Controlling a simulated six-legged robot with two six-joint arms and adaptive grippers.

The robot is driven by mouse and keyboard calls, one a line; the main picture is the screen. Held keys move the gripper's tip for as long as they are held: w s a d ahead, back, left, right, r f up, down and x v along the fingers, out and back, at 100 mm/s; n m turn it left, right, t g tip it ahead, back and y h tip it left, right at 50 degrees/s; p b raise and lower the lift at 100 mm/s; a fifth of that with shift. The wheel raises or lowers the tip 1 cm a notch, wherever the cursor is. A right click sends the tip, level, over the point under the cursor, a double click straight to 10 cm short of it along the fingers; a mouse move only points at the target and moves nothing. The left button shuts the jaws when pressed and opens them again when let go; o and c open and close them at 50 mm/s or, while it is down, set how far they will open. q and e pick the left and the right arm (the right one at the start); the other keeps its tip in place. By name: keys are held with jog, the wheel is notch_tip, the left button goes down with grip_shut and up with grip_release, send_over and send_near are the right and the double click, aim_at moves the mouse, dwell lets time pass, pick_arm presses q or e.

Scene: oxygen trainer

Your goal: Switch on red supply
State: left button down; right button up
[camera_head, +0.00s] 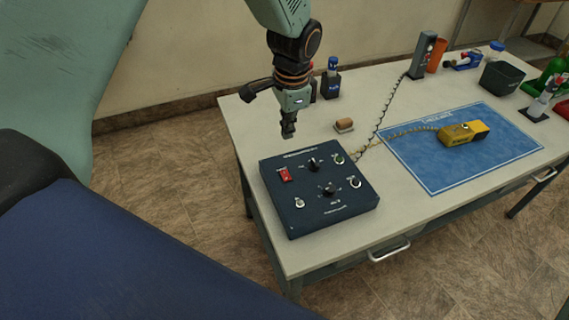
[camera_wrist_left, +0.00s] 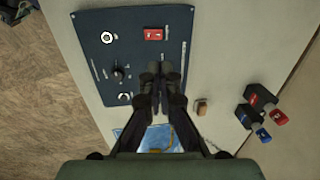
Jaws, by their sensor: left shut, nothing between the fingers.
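A dark blue control box (camera_head: 300,213) sits on the near left part of the table. The red supply switch (camera_head: 285,174) is at the upper left of its panel; it also shows in the left wrist view (camera_wrist_left: 153,34). Two black knobs, a silver button and round sockets share the panel. My left gripper (camera_head: 288,134) is shut and empty. It points down above the back edge of the box, apart from the switch. In the left wrist view its closed fingers (camera_wrist_left: 159,78) cover part of the panel. My right gripper is not in view.
A blue mat (camera_head: 420,175) with a yellow device (camera_head: 463,133) lies to the right of the box. A small brown-topped block (camera_head: 344,125) and dark bottles (camera_head: 331,80) stand behind. A grey upright device (camera_head: 421,57) and a dark bin (camera_head: 500,79) are farther right. Coiled cables reach the box.

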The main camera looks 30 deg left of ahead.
pick_arm(q)
send_near(284, 172)
jog(key=f, duration=0.5)
jog(key=shift+w+a+f, duration=0.1)
jog(key=shift+w+a, duration=0.15)
jog(key=shift+w, duration=0.1)
jog(key=shift+a+f, duration=0.1)
jog(key=shift+f, duration=0.7)
jog(key=shift+w, duration=0.1)
jog(key=shift+f, duration=0.4)
jog(key=shift+r, duration=0.1)
